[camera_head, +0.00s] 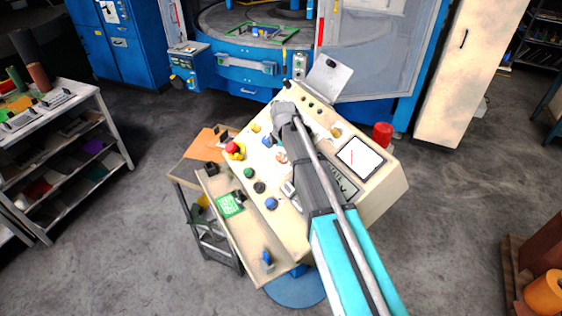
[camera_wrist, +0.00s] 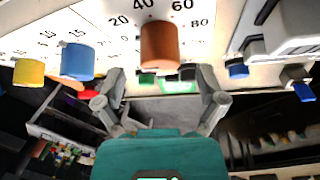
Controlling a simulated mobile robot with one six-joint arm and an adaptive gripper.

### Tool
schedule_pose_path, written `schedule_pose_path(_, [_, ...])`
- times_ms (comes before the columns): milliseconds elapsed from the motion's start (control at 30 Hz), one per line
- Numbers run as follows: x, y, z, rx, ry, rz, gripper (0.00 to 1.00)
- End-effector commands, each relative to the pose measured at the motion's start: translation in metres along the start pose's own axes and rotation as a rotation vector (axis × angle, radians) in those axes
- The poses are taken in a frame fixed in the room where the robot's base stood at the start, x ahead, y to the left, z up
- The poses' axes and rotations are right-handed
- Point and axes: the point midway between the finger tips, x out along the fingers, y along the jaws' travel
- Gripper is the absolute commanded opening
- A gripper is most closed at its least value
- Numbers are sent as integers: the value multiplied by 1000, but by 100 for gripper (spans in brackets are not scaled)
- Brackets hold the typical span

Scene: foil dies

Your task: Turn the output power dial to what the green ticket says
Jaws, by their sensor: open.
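An orange-brown dial knob (camera_wrist: 159,44) stands on the cream panel with a printed scale around it; I read 20, 40, 60 and 80. I cannot read its name or see its pointer clearly. In the head view it shows partly beside my arm (camera_head: 281,157). My gripper (camera_wrist: 160,76) is open and empty, its two fingers apart on either side below the knob, not visibly touching it. The green ticket (camera_head: 229,204) lies on the console's lower left ledge; its writing is too small to read. Part of it shows in the wrist view (camera_wrist: 180,87).
A yellow knob (camera_wrist: 29,72) and a blue knob (camera_wrist: 77,60) stand left of the orange one. A red mushroom button (camera_head: 232,148) sits at the console's left edge. A screen (camera_head: 360,157) lies right of my arm.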

Motion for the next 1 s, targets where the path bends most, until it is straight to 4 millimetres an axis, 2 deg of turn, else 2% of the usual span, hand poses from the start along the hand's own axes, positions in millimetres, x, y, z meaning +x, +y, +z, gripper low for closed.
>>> schedule_pose_path(33, [8, 0, 0, 0, 0, 0, 89])
schedule_pose_path(300, [25, 0, 0, 1, 0, 0, 89])
schedule_pose_path(867, [30, 0, 2, 2, 0, 0, 89])
schedule_pose_path(1000, [30, 0, 2, 2, 0, 0, 67])
